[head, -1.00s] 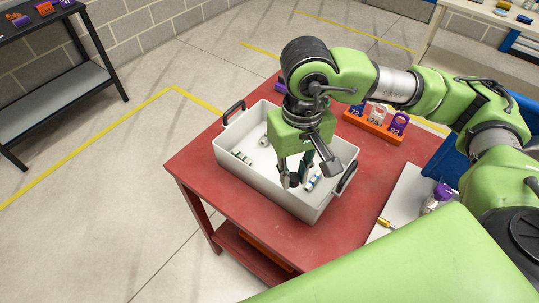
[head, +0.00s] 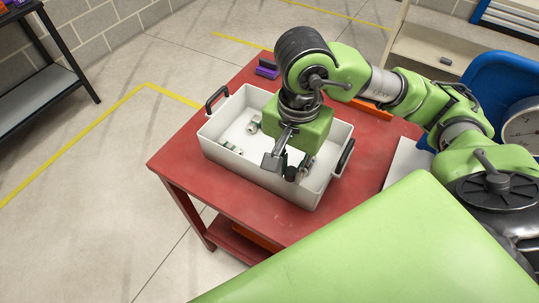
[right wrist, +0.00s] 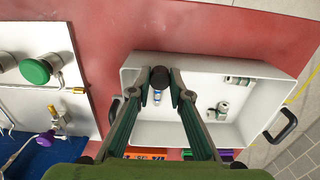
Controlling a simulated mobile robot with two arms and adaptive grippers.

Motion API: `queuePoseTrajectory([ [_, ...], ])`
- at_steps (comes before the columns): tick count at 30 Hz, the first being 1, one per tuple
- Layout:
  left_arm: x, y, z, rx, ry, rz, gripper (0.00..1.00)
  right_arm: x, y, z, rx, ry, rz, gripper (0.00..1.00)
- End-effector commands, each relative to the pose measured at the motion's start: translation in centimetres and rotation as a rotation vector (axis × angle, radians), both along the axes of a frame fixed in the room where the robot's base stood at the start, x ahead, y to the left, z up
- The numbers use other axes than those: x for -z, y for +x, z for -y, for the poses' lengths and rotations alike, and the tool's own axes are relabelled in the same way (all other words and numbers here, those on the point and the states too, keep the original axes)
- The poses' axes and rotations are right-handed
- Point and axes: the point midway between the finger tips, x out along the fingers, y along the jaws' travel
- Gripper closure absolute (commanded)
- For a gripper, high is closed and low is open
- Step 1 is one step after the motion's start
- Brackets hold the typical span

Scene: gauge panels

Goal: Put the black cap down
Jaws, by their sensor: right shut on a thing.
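My right gripper (right wrist: 160,88) points down into the white tray (right wrist: 270,70). It is shut on the black cap (right wrist: 160,77), a small round dark piece between its fingertips. A small blue and white piece (right wrist: 157,97) shows close by the cap; I cannot tell whether they touch. In the head view my right gripper (head: 286,168) is inside the tray (head: 225,163), near its right end, and the cap cannot be made out there. I cannot tell whether the cap touches the tray floor. My left gripper is not in view.
Small metal fittings (head: 252,128) lie in the tray's left part, with bare floor around them. The tray stands on a red table (head: 175,150). A white panel with a green knob (right wrist: 37,70) is beside it. A gauge (head: 522,128) stands at the far right.

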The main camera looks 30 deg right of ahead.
Motion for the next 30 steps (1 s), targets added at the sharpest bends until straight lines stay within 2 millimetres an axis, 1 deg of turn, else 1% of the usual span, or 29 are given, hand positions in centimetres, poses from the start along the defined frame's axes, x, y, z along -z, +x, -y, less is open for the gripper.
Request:
queuePoseTrajectory([
  [1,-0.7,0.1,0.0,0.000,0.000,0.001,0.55,0.2,1.1,0.0,0.005,0.001,-0.008,1.00],
  [8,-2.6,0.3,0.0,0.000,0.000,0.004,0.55,2.6,6.8,0.0,0.002,0.001,-0.006,1.00],
  [9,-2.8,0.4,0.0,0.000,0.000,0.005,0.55,3.5,7.5,0.0,0.001,0.000,-0.009,1.00],
  [12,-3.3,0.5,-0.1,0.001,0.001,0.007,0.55,5.5,9.0,0.0,0.001,0.000,-0.008,1.00],
  [15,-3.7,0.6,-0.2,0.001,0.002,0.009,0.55,7.1,10.2,0.1,-0.002,-0.001,-0.006,1.00],
  [23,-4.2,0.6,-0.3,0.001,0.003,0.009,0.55,9.0,11.8,0.1,-0.003,0.000,-0.004,1.00],
  [27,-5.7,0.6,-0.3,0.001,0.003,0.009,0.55,10.8,11.7,0.1,-0.003,0.000,-0.008,1.00],
  [30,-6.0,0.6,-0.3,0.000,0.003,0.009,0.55,11.8,11.8,0.1,-0.004,0.000,-0.004,1.00],
])
